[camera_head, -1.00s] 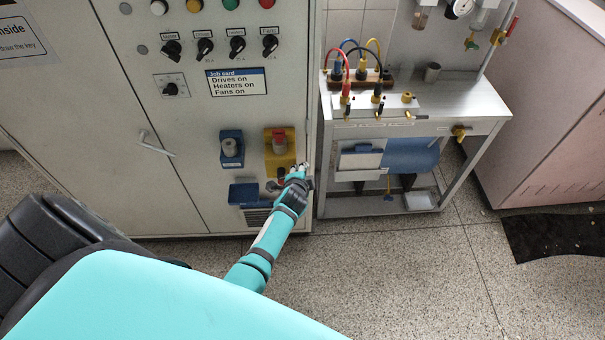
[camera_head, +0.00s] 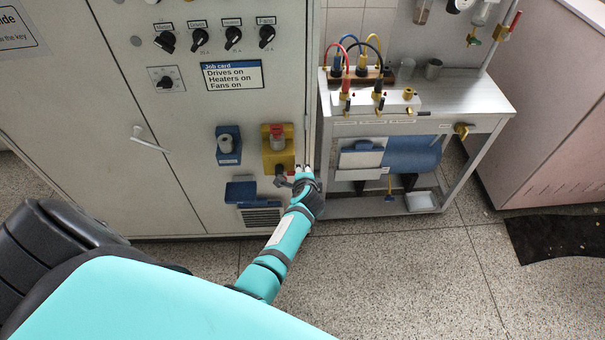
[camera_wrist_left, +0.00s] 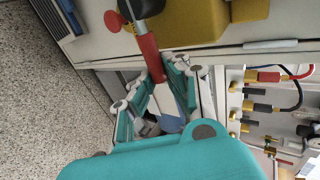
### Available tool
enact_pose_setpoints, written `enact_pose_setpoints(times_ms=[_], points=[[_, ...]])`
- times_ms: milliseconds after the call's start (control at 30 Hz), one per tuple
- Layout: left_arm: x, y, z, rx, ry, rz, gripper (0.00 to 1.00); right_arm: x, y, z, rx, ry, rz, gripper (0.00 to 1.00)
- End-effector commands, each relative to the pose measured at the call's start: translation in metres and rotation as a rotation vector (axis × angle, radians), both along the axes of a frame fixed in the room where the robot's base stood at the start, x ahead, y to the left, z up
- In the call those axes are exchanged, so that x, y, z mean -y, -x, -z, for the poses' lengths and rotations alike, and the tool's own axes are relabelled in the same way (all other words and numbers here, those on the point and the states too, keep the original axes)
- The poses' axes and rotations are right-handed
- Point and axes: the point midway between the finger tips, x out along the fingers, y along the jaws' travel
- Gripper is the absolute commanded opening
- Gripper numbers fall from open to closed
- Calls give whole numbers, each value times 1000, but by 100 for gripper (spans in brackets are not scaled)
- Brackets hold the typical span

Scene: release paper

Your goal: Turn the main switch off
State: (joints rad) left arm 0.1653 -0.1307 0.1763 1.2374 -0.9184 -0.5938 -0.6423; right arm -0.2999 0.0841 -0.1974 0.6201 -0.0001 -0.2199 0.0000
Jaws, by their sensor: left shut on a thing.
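The yellow switch box (camera_head: 291,155) is on the lower right of the grey cabinet front, with a red knob (camera_head: 277,135) on its upper part. My left gripper (camera_head: 303,170) is at the box's lower right corner. In the left wrist view, a red handle (camera_wrist_left: 150,56) runs from a dark hub (camera_wrist_left: 142,8) beside the yellow box down between the fingers of my left gripper (camera_wrist_left: 160,82). The gripper is shut on this handle. The handle's tip is partly hidden between the fingers. My right gripper is not in view.
A blue switch box (camera_head: 228,145) is to the left, with a blue tray-like part (camera_head: 240,191) below. Several black knobs and a job card (camera_head: 233,75) are higher up. A metal bench (camera_head: 460,95) with coloured cables stands close on the right. The floor in front is clear.

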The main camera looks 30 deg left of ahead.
Motion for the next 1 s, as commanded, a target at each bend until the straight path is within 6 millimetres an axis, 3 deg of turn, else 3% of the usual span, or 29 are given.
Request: enact_pose_setpoints(times_ms=[100,133,233,567,1000], points=[[2,2,3,-5,6,0,0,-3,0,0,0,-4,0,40],[2,2,3,-4,6,0,12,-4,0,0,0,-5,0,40],[2,2,3,-3,6,0,24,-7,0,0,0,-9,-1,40],[0,0,-4,1,2,-2,24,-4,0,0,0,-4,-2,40],[1,0,-79,3,3,1,24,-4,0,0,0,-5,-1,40]])
